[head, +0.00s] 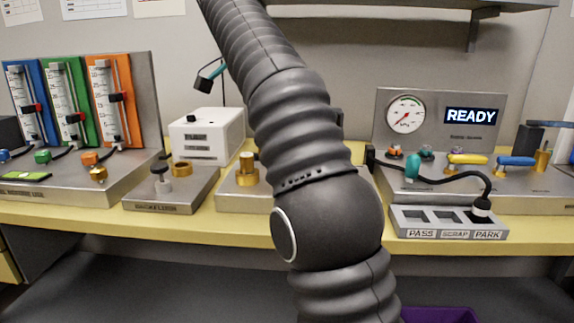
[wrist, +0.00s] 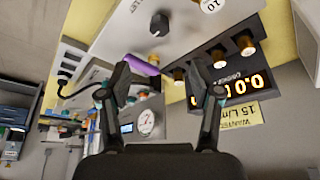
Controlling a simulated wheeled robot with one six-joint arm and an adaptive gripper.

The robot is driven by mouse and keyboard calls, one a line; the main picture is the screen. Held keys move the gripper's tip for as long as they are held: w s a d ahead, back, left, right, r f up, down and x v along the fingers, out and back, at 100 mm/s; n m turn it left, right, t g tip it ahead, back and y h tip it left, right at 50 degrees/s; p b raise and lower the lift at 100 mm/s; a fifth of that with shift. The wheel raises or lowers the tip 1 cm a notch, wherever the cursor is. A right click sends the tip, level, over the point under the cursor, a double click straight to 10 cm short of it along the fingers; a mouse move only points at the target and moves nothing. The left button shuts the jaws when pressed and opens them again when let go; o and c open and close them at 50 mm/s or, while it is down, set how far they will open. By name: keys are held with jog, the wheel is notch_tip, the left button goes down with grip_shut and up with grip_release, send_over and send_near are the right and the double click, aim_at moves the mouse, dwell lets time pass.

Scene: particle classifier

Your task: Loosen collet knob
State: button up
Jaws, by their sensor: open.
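My gripper (wrist: 160,82) is open and empty in the wrist view, its two fingers well apart. It is not visible in the head view, where my arm fills the middle. In the wrist view a black knob (wrist: 160,24) sits on a pale panel beyond the fingertips, apart from them. I cannot tell whether it is the collet knob. In the head view a brass fitting (head: 248,168) stands on a metal block just left of my arm, and the arm hides part of that block.
Three flow meters (head: 68,100) stand at the left of the yellow bench. A gauge (head: 405,114) and a READY display (head: 471,116) are at the right, behind a PASS/SCRAP/PARK tray (head: 450,234). The wrist view shows a lit orange display (wrist: 232,91) near several brass fittings (wrist: 245,42).

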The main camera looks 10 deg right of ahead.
jog(key=b+x, duration=0.6)
jog(key=x, duration=0.7)
jog(key=shift+d+f, duration=0.15)
jog(key=shift+f, duration=0.1)
jog(key=c, duration=1.1)
